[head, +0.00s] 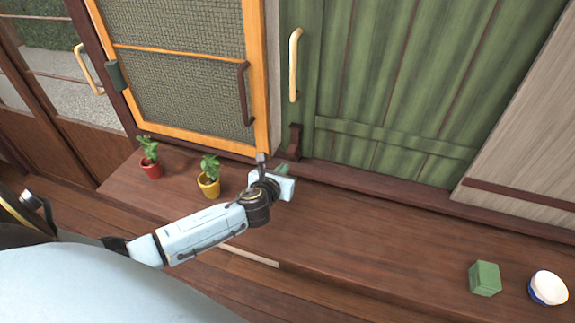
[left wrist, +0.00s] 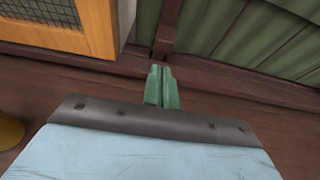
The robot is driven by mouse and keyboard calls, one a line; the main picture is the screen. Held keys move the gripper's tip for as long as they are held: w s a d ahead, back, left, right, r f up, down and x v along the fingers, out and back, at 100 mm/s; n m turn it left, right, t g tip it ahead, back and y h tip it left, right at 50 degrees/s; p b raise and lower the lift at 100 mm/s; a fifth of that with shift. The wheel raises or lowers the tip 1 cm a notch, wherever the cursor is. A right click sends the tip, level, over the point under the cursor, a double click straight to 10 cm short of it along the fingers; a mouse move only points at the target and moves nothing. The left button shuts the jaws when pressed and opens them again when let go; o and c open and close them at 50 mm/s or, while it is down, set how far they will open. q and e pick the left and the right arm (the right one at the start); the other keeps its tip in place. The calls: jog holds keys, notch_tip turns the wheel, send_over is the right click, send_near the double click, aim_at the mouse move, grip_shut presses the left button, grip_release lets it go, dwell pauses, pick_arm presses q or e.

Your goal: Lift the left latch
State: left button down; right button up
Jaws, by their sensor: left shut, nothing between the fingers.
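A dark brown wooden latch (head: 294,141) sits at the lower left corner of the green plank door (head: 385,85). It also shows in the left wrist view (left wrist: 167,35), straight ahead of the fingertips. My left gripper (head: 284,168) is just in front of and below the latch, low over the wooden step. Its green fingers are together in the left wrist view (left wrist: 161,72), with nothing between them. The fingertips appear close to the latch's lower end, but I cannot tell whether they touch it. My right gripper is out of view.
An orange-framed screen door (head: 190,139) stands left of the green door. A yellow-potted plant (head: 209,185) and a red-potted plant (head: 151,170) stand left of my gripper. A green box (head: 485,278) and a white-and-blue bowl (head: 548,288) are far right. The step between is clear.

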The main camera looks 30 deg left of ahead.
aim_at(293, 147)
pick_arm(q)
jog(key=x, duration=0.4)
jog(key=shift+w+b, duration=0.15)
jog(key=shift+b, duration=0.25)
notch_tip(293, 147, up, 4)
jog(key=p, duration=0.4)
jog(key=shift+a+f, duration=0.1)
jog(key=shift+w, duration=0.1)
